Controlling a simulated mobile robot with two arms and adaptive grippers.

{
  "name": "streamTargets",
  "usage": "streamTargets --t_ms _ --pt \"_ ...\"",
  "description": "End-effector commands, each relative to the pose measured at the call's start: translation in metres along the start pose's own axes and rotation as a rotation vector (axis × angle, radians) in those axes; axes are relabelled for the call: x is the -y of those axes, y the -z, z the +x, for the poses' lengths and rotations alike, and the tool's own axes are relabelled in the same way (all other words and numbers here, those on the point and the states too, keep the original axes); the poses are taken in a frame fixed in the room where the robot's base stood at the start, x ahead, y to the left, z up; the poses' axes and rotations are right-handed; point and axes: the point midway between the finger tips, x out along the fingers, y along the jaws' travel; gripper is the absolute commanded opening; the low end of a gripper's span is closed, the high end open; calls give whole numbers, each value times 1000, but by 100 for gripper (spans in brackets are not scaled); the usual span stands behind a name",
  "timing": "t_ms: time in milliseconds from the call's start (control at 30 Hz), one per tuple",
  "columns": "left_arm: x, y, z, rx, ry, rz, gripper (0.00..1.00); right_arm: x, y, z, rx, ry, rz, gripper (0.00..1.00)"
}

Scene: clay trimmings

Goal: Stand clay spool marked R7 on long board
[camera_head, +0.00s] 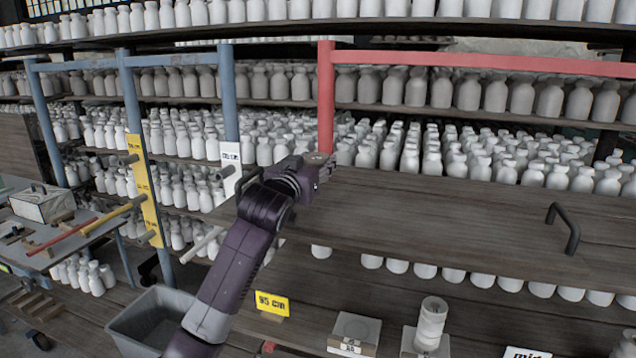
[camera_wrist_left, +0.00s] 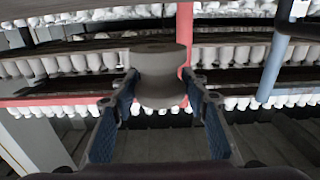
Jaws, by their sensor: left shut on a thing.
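My left gripper (camera_head: 308,174) is shut on a grey-brown clay spool (camera_wrist_left: 160,75). In the left wrist view the spool is upright between the fingertips (camera_wrist_left: 160,92), with a flat round top and a narrower waist. A long brown board (camera_head: 430,215) with a black handle (camera_head: 565,229) lies to the right of the gripper. The held spool is near the board's far left end; contact cannot be told. My right gripper is not in view.
A pale spool (camera_head: 431,322) stands on the lower surface, beside a small block (camera_head: 354,334) and a yellow 95 cm sign (camera_head: 272,304). A red frame (camera_head: 326,100) rises behind the gripper. Shelves of bottles fill the back.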

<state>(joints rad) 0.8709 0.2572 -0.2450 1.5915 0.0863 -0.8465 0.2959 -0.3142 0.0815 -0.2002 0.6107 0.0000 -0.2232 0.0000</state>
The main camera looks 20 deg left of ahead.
Motion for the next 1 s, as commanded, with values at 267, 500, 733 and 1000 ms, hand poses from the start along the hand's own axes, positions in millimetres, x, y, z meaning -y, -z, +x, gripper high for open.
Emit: streamTargets --t_ms 267,500,733,1000 --pt "0 -29 0 -4 -1 0 10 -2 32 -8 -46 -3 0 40" --pt "0 -61 0 -2 0 1 10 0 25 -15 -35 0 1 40" --pt "0 -63 0 -6 -1 1 10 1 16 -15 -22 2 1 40" --pt "0 -67 0 -2 0 1 53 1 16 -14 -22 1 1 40"
